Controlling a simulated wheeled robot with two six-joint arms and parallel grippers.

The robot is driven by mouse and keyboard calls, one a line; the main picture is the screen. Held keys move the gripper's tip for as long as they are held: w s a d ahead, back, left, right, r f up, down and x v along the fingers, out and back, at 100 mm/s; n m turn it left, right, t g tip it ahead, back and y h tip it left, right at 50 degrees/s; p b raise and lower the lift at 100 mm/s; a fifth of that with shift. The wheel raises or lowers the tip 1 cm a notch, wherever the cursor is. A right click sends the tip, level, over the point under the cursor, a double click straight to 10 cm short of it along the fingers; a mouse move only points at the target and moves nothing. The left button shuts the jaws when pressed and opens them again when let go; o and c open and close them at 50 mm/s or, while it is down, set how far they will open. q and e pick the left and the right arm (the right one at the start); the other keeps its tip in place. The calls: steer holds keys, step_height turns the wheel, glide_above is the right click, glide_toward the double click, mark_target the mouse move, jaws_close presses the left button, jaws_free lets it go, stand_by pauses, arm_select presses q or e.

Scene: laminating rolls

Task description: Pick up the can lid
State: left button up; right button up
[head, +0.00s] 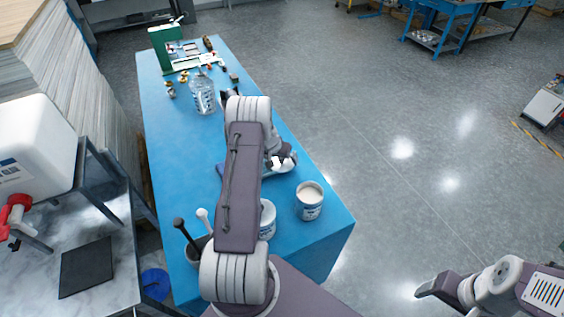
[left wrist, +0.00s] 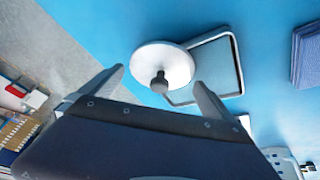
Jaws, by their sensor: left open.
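The can lid (left wrist: 162,66) is a white disc with a dark knob, in the left wrist view. It overlaps the edge of a shallow grey tray (left wrist: 236,72). My left gripper (left wrist: 158,80) is open, its two fingers apart on either side of the lid's near part; I cannot tell whether they touch it. In the head view my left gripper (head: 284,161) is low over the blue table, and the lid is hard to make out there. An open white can (head: 309,202) stands at the table's right edge. My right gripper (head: 428,289) is off the table, lower right.
A second white can (head: 267,220) is partly hidden by my left arm. A cup with dark and white handles (head: 194,246) stands front left on the blue table (head: 175,150). A clear bottle (head: 203,94) and small parts are farther back. A folded blue cloth (left wrist: 308,56) lies right of the tray.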

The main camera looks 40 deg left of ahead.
arm_select(q)
steer(key=shift+w+f, duration=0.15)
steer(key=shift+f, duration=0.3)
steer(key=shift+w+f, duration=0.15)
steer(key=shift+f, duration=0.05)
steer(key=c, duration=1.1)
steer(key=shift+r, duration=0.1)
step_height(320, 180, up, 4)
steer(key=shift+d+r+b, duration=0.1)
steer(key=shift+d+b, duration=0.05)
steer(key=shift+b, duration=0.4)
steer(key=s+d+r, duration=0.1)
steer(key=d+r, duration=0.1)
steer(key=d, duration=0.1)
steer(key=s+d+r+b, duration=0.1)
steer(key=d+r, duration=0.1)
steer(key=d, duration=0.2)
steer(key=s+d+r, duration=0.2)
steer(key=d, duration=0.1)
steer(key=shift+s+d+r, duration=0.1)
steer(key=shift+d+r, duration=0.2)
steer(key=shift+r, duration=0.05)
